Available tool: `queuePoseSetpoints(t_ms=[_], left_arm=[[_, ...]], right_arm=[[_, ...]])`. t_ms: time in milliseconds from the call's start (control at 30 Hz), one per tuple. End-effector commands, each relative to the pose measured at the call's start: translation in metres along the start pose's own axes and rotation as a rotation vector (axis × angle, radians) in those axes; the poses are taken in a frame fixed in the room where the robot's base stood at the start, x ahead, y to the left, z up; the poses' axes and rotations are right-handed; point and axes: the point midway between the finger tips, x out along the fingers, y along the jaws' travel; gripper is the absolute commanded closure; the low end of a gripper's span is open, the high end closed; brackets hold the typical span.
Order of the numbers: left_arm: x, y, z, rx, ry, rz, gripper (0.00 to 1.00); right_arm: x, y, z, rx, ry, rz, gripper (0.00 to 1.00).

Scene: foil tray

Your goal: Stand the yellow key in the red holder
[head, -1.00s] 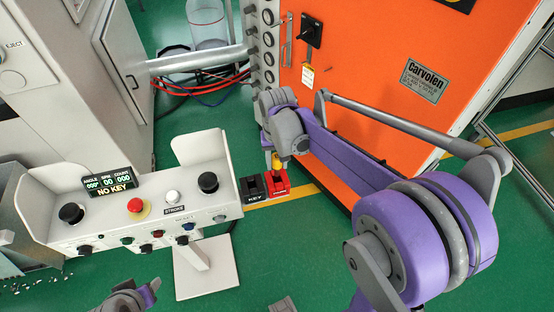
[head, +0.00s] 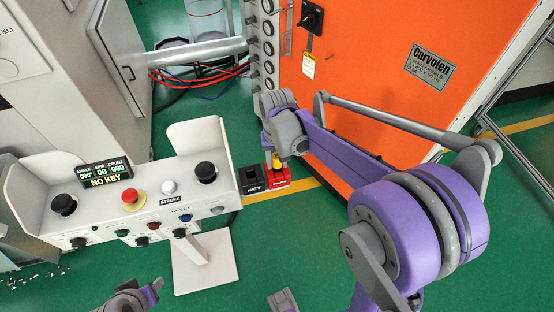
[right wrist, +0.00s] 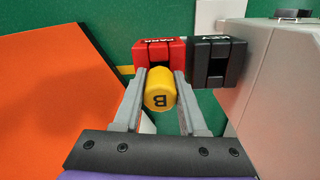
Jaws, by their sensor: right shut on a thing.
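The yellow key (head: 276,161) has a round head marked B, which faces the camera in the right wrist view (right wrist: 160,88). My right gripper (right wrist: 160,92) is shut on this head, one finger on each side. The key is at the red holder (head: 279,182), which lies just beyond it in the right wrist view (right wrist: 149,52). The key's lower part is hidden behind its head, so I cannot tell whether it is in the slot. Only a part of my left arm shows at the bottom of the head view.
A black holder marked KEY (head: 252,181) stands right beside the red one. The white control console (head: 150,222) is left of them, its display reading NO KEY. The orange cabinet (head: 375,75) rises close behind my right arm. Green floor is open in front.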

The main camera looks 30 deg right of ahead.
Motion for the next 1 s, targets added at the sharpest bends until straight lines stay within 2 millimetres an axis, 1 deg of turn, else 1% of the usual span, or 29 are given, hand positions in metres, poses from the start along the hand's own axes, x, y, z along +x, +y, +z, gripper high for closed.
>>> queuePoseSetpoints(t_ms=[200,233,367,400,433,667,767,867,1000], left_arm=[[0.000,0.000,0.000,0.000,0.000,0.000,0.50],[0.000,0.000,0.000,0.000,0.000,0.000,0.50],[0.000,0.000,0.000,0.000,0.000,0.000,0.50],[0.000,0.000,0.000,0.000,0.000,0.000,0.50],[0.000,0.000,0.000,0.000,0.000,0.000,0.50],[0.000,0.000,0.000,0.000,0.000,0.000,0.50],[-0.001,0.000,0.000,0.000,0.000,0.000,0.50],[-0.002,0.000,-0.001,0.000,0.001,0.000,0.50],[-0.004,0.000,-0.003,0.000,0.002,0.000,0.50]], right_arm=[[0.000,0.000,0.000,0.000,0.000,0.000,1.00],[0.000,0.000,0.000,0.000,0.000,0.000,0.57],[0.000,0.000,0.000,0.000,0.000,0.000,0.34],[0.000,0.000,0.000,0.000,0.000,0.000,0.26],[0.000,0.000,0.000,0.000,0.000,0.000,0.24],[0.000,0.000,0.000,0.000,0.000,0.000,0.24],[-0.003,0.000,0.000,0.000,0.000,0.000,0.24],[-0.014,0.000,0.000,0.000,0.001,0.000,0.24],[-0.041,0.000,0.000,0.001,0.001,0.000,0.24]])
